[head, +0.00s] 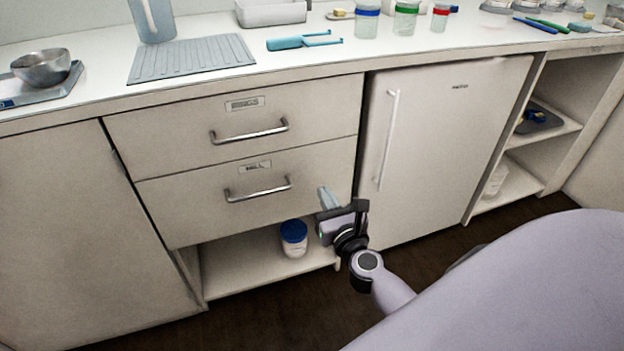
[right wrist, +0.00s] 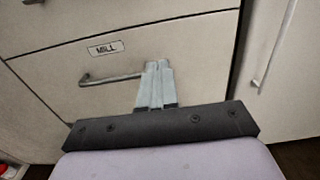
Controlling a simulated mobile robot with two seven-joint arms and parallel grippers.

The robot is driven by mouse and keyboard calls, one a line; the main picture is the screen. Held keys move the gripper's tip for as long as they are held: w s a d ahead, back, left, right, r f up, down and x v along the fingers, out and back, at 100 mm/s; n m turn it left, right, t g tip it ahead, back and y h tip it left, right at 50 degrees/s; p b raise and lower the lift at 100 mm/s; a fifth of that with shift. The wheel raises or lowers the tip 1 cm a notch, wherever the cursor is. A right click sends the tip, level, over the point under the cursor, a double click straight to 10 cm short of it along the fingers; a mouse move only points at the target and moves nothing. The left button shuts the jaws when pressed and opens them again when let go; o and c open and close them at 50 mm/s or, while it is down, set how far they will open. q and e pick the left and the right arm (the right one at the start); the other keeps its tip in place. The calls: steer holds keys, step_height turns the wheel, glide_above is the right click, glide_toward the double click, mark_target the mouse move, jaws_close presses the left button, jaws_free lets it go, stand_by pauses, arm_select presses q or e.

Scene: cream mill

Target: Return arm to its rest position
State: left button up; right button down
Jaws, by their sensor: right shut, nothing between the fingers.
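My right gripper (head: 327,196) is in front of the drawer cabinet, near the right end of the lower drawer. Its fingers are shut with nothing between them. In the right wrist view the shut fingers (right wrist: 156,82) overlap the right end of the lower drawer's handle in the picture; I cannot tell whether they touch it. The lower drawer (head: 200,205), with its bar handle (head: 258,190), is closed. Its label reads "MILL" in the right wrist view (right wrist: 107,48). The upper drawer (head: 190,132) is also closed. My left gripper is not in view.
A blue-lidded jar (head: 293,240) stands on the open shelf (head: 235,275) below the drawers. A white fridge (head: 435,140) with a vertical handle is right of the gripper. The counter (head: 300,62) holds a scale with a metal bowl (head: 42,67), a grey mat (head: 190,58) and several jars.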

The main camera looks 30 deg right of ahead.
steer(key=shift+s+a, duration=0.1)
steer(key=shift+s, duration=0.05)
steer(key=s+a+f+n+g+y, duration=0.15)
steer(key=s+a+n+y, duration=0.3)
steer(key=n, duration=0.65)
steer(key=s+a+f+n+y, duration=0.25)
steer(key=a+n, duration=0.35)
steer(key=n, duration=0.4)
steer(key=s+a+f+n+g, duration=0.25)
steer(key=s+n, duration=0.25)
steer(key=n, duration=0.4)
steer(key=s+a+f+n+g, duration=0.1)
steer(key=s+f+n+g, duration=0.25)
steer(key=s+n, duration=0.4)
step_height(320, 180, up, 14)
steer(key=d+n+p, duration=0.2)
steer(key=n+p, duration=0.1)
steer(key=p, duration=1.5)
steer(key=shift+r+h, duration=0.2)
steer(key=shift+h, duration=0.2)
